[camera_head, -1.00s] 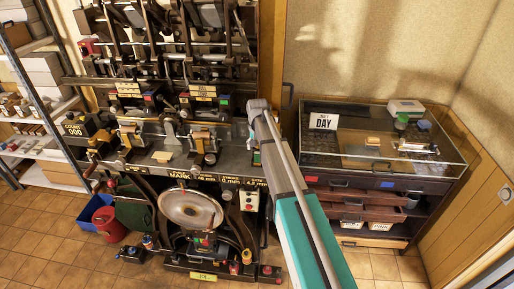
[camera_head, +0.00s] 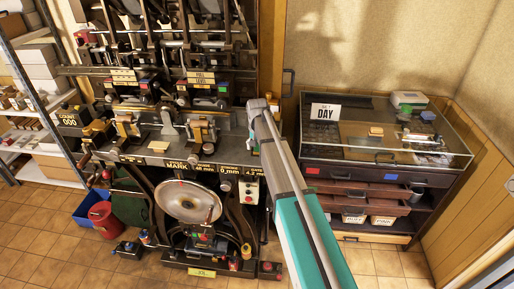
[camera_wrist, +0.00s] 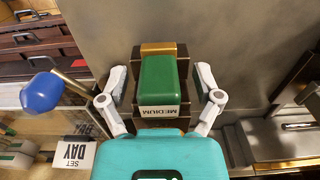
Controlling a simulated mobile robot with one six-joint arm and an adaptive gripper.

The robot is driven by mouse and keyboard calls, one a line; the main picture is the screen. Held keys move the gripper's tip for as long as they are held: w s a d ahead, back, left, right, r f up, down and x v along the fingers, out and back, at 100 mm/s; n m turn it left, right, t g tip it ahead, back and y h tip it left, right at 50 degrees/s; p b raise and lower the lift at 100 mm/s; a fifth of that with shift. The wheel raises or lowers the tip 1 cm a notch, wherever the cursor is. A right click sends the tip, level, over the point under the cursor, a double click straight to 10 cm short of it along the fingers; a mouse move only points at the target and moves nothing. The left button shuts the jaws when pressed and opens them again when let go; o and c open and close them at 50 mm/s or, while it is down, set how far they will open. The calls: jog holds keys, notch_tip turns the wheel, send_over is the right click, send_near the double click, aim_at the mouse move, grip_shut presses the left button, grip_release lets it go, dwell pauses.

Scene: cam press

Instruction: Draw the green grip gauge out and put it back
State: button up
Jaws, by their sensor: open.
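The green grip gauge (camera_wrist: 160,80) is a green block with a white label reading MEDIUM, upside down in the wrist view. It sits in a dark stepped holder (camera_wrist: 181,57) with a brass-coloured piece behind it. My gripper (camera_wrist: 161,76) is open, with one white finger on each side of the green block. Both fingers look apart from it, with small gaps. In the head view my arm reaches to the right end of the press, and its fingers and the gauge are mostly hidden there.
The press (camera_head: 150,140) fills the left and centre. A glass-topped case (camera_head: 370,165) with a DAY sign (camera_head: 324,112) stands at right, above drawers. In the wrist view a blue ball knob (camera_wrist: 41,92) on a rod is near the left finger. Tiled floor is open in front.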

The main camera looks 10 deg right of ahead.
grip_shut()
dwell(0.5)
jog(key=shift+s, duration=0.15)
jog(key=shift+s+a, duration=0.3)
jog(key=shift+s, duration=0.55)
jog(key=shift+s+a, duration=0.25)
jog(key=shift+s, duration=0.55)
jog(key=shift+s+a, duration=0.3)
jog(key=shift+s, duration=0.55)
notch_tip(320, 180, up, 6)
jog(key=p, duration=0.6)
